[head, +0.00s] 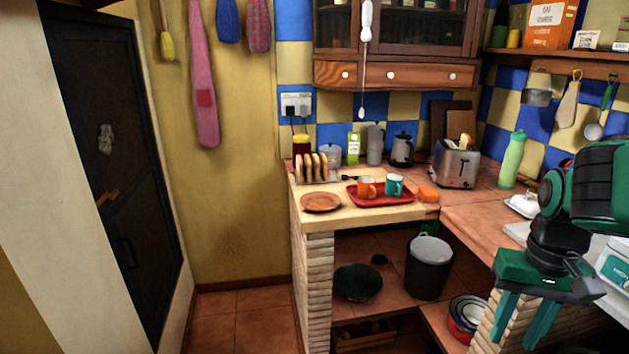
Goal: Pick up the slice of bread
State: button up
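Several slices of bread (309,166) stand upright in a rack at the left end of the counter, behind a brown plate (321,202). Another slice of bread (466,141) pokes out of the top of the silver toaster (456,166) further right; its lower part is hidden. My gripper (514,341) is at the lower right, pointing down, its two green fingers apart with nothing visible between them. It is well to the right of the bread and nearer to me, not touching any slice.
A red tray (372,200) with two mugs lies right of the plate, with an orange block (428,193) beside it. A green bottle (512,160) and a white butter dish (524,204) stand at the right. Overhead is a wooden cabinet (395,75). Bare counter (470,218) shows between.

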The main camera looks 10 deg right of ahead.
aim_at(466, 140)
jog(key=z, duration=0.1)
jog(key=i, duration=1.2)
jog(key=z, duration=0.55)
